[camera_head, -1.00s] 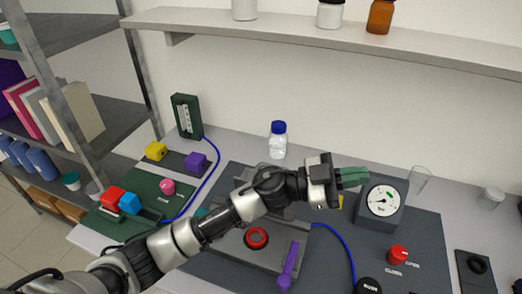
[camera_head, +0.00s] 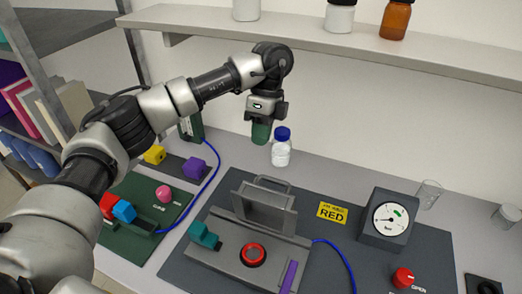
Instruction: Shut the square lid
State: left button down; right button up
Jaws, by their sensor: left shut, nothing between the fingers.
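The grey square lid (camera_head: 263,209) stands open and steeply tilted at the back of the grey rig body (camera_head: 217,259), with a bar handle (camera_head: 273,181) at its top edge. A red ring (camera_head: 253,254) sits on the rig in front of the lid. A teal latch (camera_head: 203,235) is at the rig's left side and a purple lever (camera_head: 290,276) at its right. My left gripper (camera_head: 260,133) has green fingers pointing down, shut and empty. In the picture it is above the lid, apart from it. My right gripper is out of view.
A gauge box (camera_head: 389,219) and red knob (camera_head: 403,277) are at the right. A wall shelf (camera_head: 330,45) runs above. A blue cable (camera_head: 341,260) crosses the mat.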

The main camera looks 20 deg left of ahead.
aim_at(255, 182)
pick_arm(q)
jog(key=p+x, duration=0.3)
jog(key=x, duration=0.5)
jog(key=shift+s, duration=0.1)
jog(key=shift+s+f, duration=0.15)
jog(key=shift+f, duration=0.4)
